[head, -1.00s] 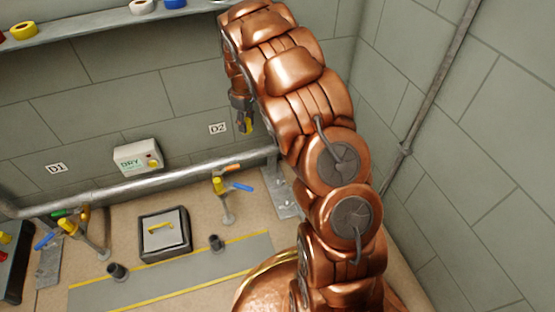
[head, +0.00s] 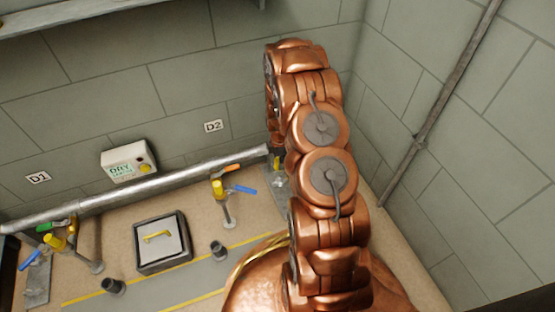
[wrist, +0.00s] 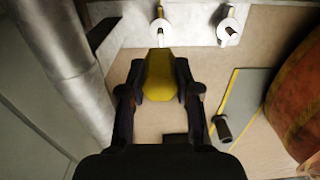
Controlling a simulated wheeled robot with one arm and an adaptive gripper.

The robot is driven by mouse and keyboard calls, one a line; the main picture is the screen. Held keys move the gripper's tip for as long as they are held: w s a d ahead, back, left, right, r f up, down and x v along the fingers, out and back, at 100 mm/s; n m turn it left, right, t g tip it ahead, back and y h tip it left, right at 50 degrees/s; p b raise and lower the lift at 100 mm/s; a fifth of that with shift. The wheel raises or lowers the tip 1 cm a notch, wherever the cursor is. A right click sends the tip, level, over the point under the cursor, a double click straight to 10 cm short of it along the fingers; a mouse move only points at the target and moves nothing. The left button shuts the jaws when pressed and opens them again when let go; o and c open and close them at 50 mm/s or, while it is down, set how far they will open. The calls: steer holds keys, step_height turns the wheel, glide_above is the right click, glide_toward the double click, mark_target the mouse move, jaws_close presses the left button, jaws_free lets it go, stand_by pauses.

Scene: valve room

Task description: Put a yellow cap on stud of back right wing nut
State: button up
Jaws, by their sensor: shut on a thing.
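My gripper (wrist: 159,88) is shut on a yellow cap (wrist: 158,76), which sits between its fingertips in the wrist view. Just beyond the cap is a pale metal plate (wrist: 190,32) with two upright studs. The back stud (wrist: 159,33), on the pipe side, lines up with the cap in the picture; I cannot tell whether they touch. The other stud (wrist: 228,33) stands to its right, apart from the cap. In the head view my arm mostly hides the gripper, and the plate (head: 279,186) shows only partly beside the arm.
A thick pipe (head: 165,176) runs along the back wall, close to my gripper. A valve with a blue handle (head: 243,189) stands left of the plate. A framed hatch (head: 161,252) and short dark posts (head: 217,250) stand farther left. The right wall is near the arm.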

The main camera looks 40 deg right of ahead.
steer(key=shift+s+f+b, duration=0.1)
steer(key=shift+f+b, duration=1.1)
steer(key=shift+f, duration=1)
steer(key=shift+f+p, duration=0.35)
steer(key=shift+f, duration=0.5)
steer(key=shift+d+f+p, duration=0.1)
steer(key=shift+d+p, duration=0.1)
steer(key=shift+p, duration=0.65)
steer(key=shift+f, duration=0.8)
steer(key=shift+f+p, duration=0.3)
steer(key=shift+p, duration=0.45)
stand_by(0.5)
steer(key=o, duration=1)
steer(key=shift+o, duration=0.4)
